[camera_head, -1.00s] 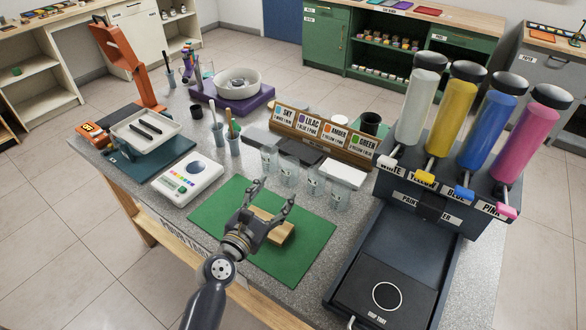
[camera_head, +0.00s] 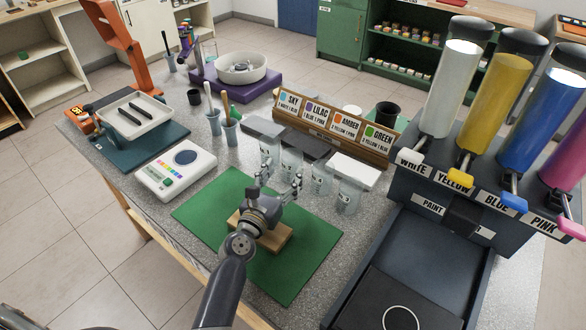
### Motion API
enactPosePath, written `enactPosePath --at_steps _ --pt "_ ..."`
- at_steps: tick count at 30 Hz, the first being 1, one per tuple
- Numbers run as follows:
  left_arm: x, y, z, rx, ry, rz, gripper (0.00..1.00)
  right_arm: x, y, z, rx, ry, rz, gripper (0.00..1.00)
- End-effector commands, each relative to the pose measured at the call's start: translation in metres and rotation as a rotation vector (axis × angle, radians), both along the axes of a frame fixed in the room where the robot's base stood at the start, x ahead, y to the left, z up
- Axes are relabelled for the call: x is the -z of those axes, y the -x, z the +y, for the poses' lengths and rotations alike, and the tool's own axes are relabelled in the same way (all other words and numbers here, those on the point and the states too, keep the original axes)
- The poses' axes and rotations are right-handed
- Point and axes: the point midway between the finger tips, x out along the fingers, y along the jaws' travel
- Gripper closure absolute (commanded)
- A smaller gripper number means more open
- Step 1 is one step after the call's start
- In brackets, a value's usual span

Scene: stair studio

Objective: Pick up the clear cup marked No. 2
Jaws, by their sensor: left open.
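Several clear cups stand upright in a row behind the green mat (camera_head: 205,205). Their small marks are hard to read. The second from the left, which seems to be the No. 2 cup (camera_head: 292,160), stands on the grey table just beyond my left gripper (camera_head: 282,172). That gripper is open and empty, its fingers pointing away from me at the cup row. One finger overlaps the first cup (camera_head: 268,148) in the picture, the other is near the third cup (camera_head: 320,178). I cannot tell whether they touch. My right gripper is not in view.
A wooden block (camera_head: 276,243) lies on the mat under my gripper. The colour sign rack (camera_head: 330,139) is behind, the paint dispenser (camera_head: 440,203) right, the scale (camera_head: 176,170) left.

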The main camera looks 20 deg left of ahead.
Motion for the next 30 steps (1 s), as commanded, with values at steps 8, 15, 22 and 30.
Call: enactPosePath --at_steps 8,15,22,30 --pt "0.0 -0.028 -0.002 0.001 0.0 0.0 0.4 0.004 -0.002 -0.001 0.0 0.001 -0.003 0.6" --pt "-0.001 -0.058 -0.002 0.001 0.0 -0.002 0.4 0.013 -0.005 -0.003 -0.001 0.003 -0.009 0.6" --pt "-0.001 -0.079 -0.004 0.0 0.0 0.001 0.4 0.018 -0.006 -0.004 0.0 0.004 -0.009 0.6" --pt "-0.002 -0.08 -0.004 0.0 -0.001 0.001 0.49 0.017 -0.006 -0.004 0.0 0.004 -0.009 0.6"
